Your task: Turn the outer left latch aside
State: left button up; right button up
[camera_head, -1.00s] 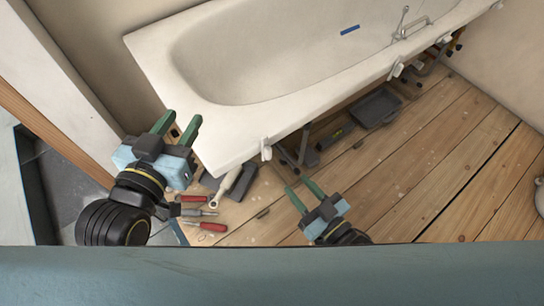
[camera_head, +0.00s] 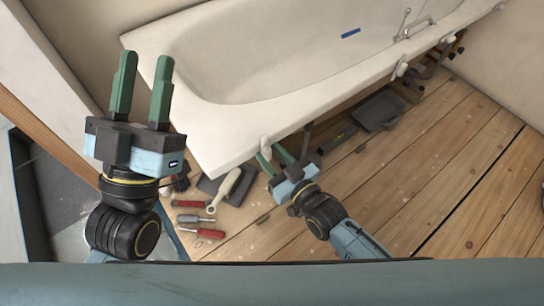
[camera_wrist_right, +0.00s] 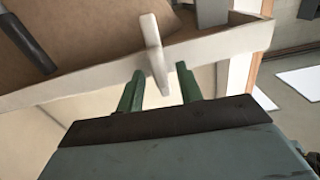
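The outer left latch (camera_head: 265,144) is a small white tab on the front rim of the white bathtub (camera_head: 180,140), near its left corner. In the right wrist view the latch (camera_wrist_right: 154,52) is a pale upright bar crossing the rim, with its lower end between my green fingertips. My right gripper (camera_head: 269,158) is open, one finger on each side of the latch end; I cannot tell whether either touches it. Its fingers also show in the right wrist view (camera_wrist_right: 160,86). My left gripper (camera_head: 145,62) is open and empty, raised at the left with its fingers pointing away.
More white latches sit along the rim to the right, one at mid-rim (camera_head: 400,69). Red-handled screwdrivers (camera_head: 205,233) and a white-handled tool (camera_head: 223,187) lie on the planks below. A dark tray (camera_head: 377,111) lies under the tub edge.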

jog(key=shift+w+a, duration=0.1)
jog(key=shift+c, duration=0.2)
grip_shut()
